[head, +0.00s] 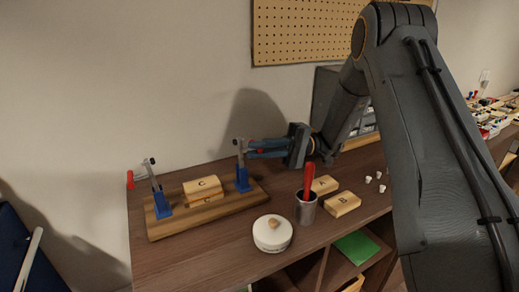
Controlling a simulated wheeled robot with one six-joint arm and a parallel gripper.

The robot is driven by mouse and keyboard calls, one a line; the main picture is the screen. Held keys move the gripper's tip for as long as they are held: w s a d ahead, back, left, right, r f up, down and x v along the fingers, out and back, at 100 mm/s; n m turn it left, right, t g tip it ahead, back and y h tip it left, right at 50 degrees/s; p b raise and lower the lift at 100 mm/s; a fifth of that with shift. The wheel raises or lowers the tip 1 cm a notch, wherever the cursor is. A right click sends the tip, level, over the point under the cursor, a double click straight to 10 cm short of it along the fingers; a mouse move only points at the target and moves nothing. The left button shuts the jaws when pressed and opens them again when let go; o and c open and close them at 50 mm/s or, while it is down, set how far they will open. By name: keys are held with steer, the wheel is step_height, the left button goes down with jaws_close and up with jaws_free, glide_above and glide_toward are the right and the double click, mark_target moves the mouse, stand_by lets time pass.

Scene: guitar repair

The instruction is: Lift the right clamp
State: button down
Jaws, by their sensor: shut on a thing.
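The right clamp (242,180) has a blue base and an upright grey bar, and stands at the right end of a wooden board (205,214). My gripper (252,149) reaches in from the right, level with the clamp's upper part.
Blocks marked C (203,186) sit mid-board. A white round container (272,234), a metal cup (306,211) with a red-handled tool, and blocks A (324,185) and B (342,204) stand to the right. A pegboard (310,30) hangs on the wall.

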steer(key=c, duration=2.1)
jaws_free()
steer(key=shift+r, duration=0.15)
